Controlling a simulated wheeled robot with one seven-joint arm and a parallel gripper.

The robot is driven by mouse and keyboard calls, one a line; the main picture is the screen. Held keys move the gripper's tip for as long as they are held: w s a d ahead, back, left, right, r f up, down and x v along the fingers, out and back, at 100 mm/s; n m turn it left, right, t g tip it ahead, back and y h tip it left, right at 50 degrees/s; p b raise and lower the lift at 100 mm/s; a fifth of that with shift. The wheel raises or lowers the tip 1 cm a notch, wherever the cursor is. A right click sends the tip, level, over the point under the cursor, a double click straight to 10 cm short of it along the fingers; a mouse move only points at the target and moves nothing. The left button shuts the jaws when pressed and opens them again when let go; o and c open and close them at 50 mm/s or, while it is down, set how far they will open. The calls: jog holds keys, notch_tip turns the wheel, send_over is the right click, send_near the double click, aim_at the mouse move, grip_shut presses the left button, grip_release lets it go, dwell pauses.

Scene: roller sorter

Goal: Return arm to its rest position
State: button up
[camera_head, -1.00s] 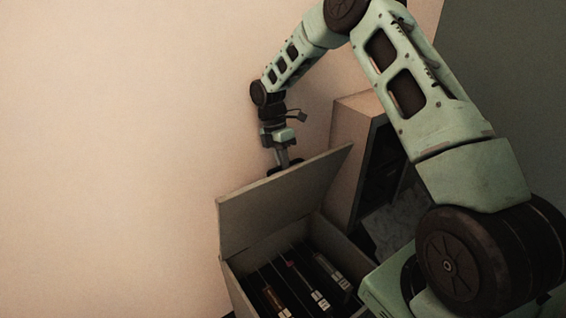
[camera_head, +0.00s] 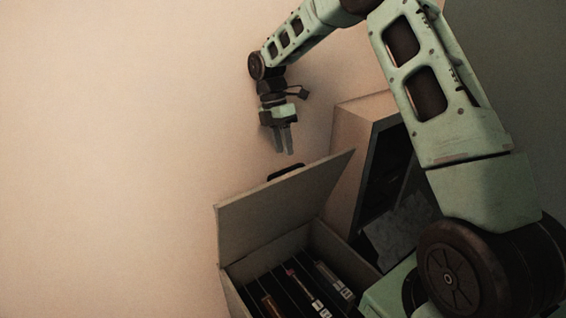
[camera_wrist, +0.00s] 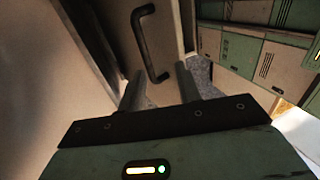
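My gripper (camera_head: 284,140) hangs in the air above the top edge of the raised lid (camera_head: 272,208). Its two fingers point down with a gap between them, and nothing is held. In the wrist view my gripper (camera_wrist: 160,88) shows two separate fingers at its front edge. A dark handle (camera_head: 286,171) sits at the lid's top edge, just below the fingertips and apart from them. The handle also shows in the wrist view (camera_wrist: 143,45), beyond the fingers.
The open box (camera_head: 233,294) under the lid holds several narrow items in slots. A tan cabinet (camera_head: 352,125) with a dark open front stands to the right of the lid. The wrist view shows green and beige drawer fronts (camera_wrist: 235,55). The plain wall at left is clear.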

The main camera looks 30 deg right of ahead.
jog(key=shift+r, duration=0.9)
jog(key=s+a+r+m+t, duration=0.1)
jog(key=s+a+r+m, duration=0.1)
jog(key=s+a, duration=0.55)
jog(key=s+a+r+m+t, duration=0.15)
jog(key=s+a, duration=0.25)
jog(key=a, duration=0.6)
jog(key=s+a+m, duration=0.3)
jog(key=s, duration=0.8)
jog(key=s+a+f+m+t, duration=0.1)
jog(key=s+a+m, duration=0.2)
jog(key=s, duration=0.7)
jog(key=shift+s+f+m+y+b, duration=0.25)
jog(key=shift+s+m+y+b, duration=0.2)
jog(key=shift+m, duration=0.2)
